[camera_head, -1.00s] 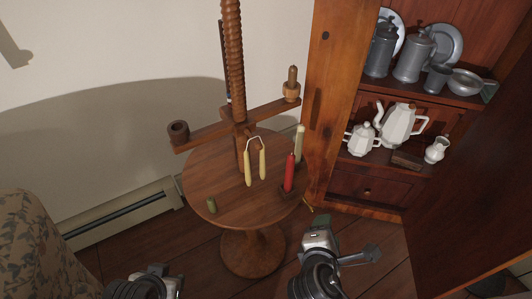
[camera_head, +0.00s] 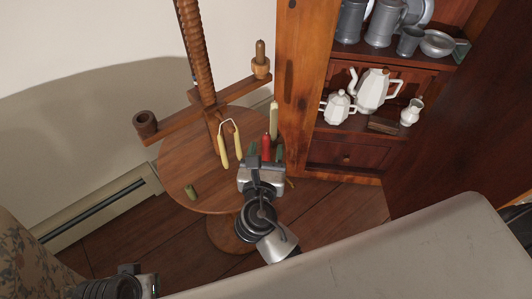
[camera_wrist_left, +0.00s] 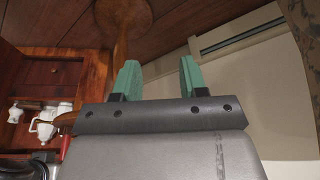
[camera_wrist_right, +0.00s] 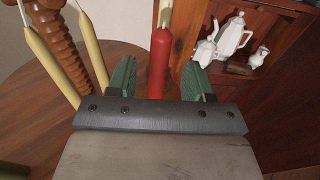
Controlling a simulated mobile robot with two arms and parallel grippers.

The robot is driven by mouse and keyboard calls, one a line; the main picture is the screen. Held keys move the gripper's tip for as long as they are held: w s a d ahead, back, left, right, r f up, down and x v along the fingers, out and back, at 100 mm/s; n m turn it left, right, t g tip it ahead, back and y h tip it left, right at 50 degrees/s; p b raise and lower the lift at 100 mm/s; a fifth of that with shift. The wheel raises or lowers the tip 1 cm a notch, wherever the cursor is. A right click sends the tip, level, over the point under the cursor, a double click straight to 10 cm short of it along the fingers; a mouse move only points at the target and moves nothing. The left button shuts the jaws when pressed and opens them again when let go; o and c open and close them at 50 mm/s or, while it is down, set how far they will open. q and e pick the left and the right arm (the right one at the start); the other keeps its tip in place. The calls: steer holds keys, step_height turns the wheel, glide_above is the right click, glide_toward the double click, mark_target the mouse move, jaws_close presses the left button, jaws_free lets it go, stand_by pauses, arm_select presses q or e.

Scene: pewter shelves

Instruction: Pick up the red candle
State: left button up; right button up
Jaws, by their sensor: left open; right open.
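The red candle (camera_head: 265,147) stands upright on the round wooden table (camera_head: 180,160), near its right side. My right gripper (camera_head: 265,155) is open in front of it, and its body hides the candle's lower part in the head view. In the right wrist view the red candle (camera_wrist_right: 159,62) shows between the two green fingers of my right gripper (camera_wrist_right: 158,78), closer to the middle, with its base hidden by the gripper. I cannot tell whether it is touched. My left gripper (camera_wrist_left: 156,78) is open and empty, low and away from the table.
A joined pair of yellow candles (camera_head: 224,152) stands left of the red one, and a pale candle (camera_head: 273,120) behind it. A short green candle (camera_head: 191,192) is at the table's front left. A wooden screw stand (camera_head: 197,60) rises behind. The cabinet (camera_head: 300,100) stands close on the right.

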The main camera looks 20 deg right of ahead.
mark_target(266, 149)
steer(key=shift+x, duration=1.95)
arm_select(q)
steer(key=shift+v, duration=1.05)
arm_select(e)
steer(key=shift+a+r, duration=0.1)
steer(key=shift+r, duration=0.05)
jaws_close()
steer(key=shift+r, duration=0.1)
